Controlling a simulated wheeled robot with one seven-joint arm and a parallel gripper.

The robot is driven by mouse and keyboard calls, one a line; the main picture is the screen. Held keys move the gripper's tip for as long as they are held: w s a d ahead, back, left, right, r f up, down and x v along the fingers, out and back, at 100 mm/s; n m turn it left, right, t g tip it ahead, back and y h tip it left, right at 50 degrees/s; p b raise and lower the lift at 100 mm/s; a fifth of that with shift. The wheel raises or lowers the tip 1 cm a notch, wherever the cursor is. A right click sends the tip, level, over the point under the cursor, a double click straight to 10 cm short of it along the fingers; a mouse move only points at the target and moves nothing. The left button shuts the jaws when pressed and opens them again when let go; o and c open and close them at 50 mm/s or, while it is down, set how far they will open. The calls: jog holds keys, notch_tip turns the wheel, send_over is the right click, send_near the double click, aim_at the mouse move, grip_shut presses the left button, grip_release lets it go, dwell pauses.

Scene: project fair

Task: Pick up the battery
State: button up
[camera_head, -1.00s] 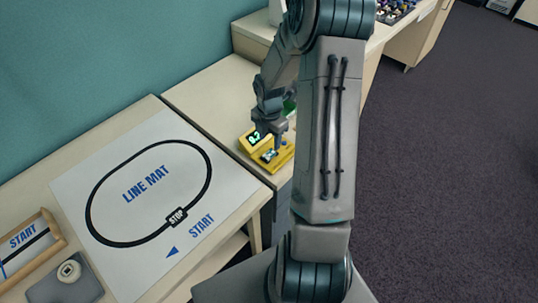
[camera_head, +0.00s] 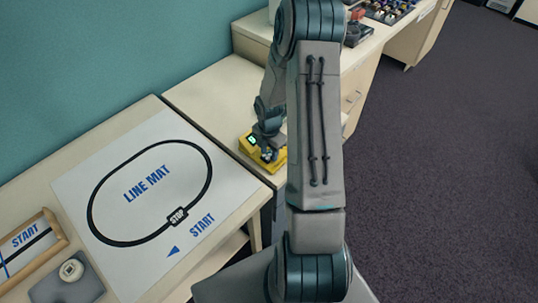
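A small yellow device (camera_head: 247,147) with a lit green display stands near the front edge of the middle table. My gripper (camera_head: 267,150) points down right over the device, its tips at or just above the device's top. A small dark and bluish item shows at the fingertips; it is too small to tell whether it is the battery. The fingertips are too small and partly covered to tell whether they are open or shut, or whether they touch anything.
A white line mat (camera_head: 150,185) lies on the near left table. A back counter holds small dark items (camera_head: 385,12). Open carpet (camera_head: 440,170) is at right.

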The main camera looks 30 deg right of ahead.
aim_at(269, 153)
grip_shut()
jog(key=shift+r, duration=0.15)
jog(key=shift+r, duration=0.55)
notch_tip(269, 153, up, 3)
jog(key=shift+f+b, duration=0.1)
jog(key=shift+b, duration=0.2)
jog(key=s+d+r, duration=0.6)
jog(key=s+d, duration=0.1)
jog(key=d, duration=0.2)
jog(key=shift+s+r, duration=0.2)
jog(key=shift+r, duration=0.2)
